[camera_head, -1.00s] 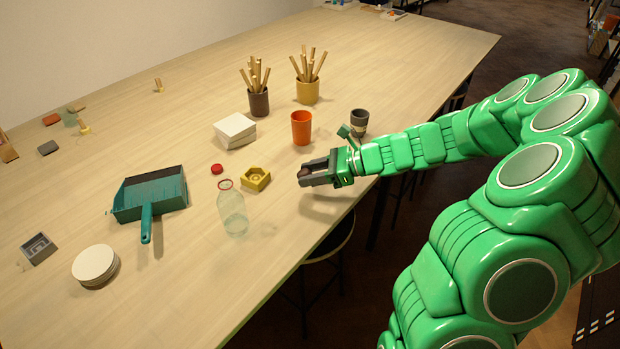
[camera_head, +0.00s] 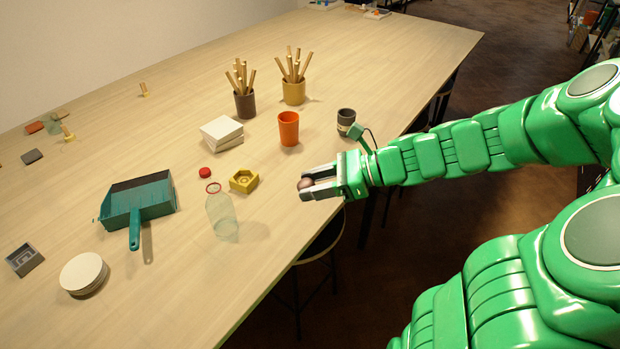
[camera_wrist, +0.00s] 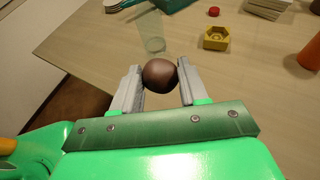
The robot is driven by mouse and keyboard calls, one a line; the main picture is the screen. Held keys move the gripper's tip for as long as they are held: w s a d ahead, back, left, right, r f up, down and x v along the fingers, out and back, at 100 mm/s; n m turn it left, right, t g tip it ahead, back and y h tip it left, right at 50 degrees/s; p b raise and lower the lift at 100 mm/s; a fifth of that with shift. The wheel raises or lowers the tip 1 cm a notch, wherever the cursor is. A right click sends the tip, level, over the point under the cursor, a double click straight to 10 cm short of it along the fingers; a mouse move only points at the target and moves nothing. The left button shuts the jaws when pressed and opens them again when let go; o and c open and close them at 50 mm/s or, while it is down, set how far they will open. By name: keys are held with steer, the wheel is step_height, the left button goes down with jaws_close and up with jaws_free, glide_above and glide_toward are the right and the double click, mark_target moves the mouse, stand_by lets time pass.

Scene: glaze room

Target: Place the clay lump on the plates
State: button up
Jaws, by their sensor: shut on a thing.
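My gripper (camera_head: 319,188) is shut on the clay lump (camera_head: 306,183), a dark brown ball held between the two grey fingers. The lump shows clearly between the fingers in the wrist view (camera_wrist: 160,74). My gripper holds it above the front edge of the table. A stack of round white plates (camera_head: 83,272) lies at the table's left front, well to the left of my gripper and apart from it. A stack of square white pieces (camera_head: 222,132) lies near the middle.
A clear bottle (camera_head: 221,215) and a yellow hexagonal piece (camera_head: 244,180) stand between my gripper and the round plates. An orange cup (camera_head: 289,129) and a dark cup (camera_head: 346,121) stand behind my gripper.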

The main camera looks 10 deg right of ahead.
steer(key=shift+s+r, duration=0.1)
steer(key=shift+s, duration=0.25)
steer(key=shift+r, duration=0.1)
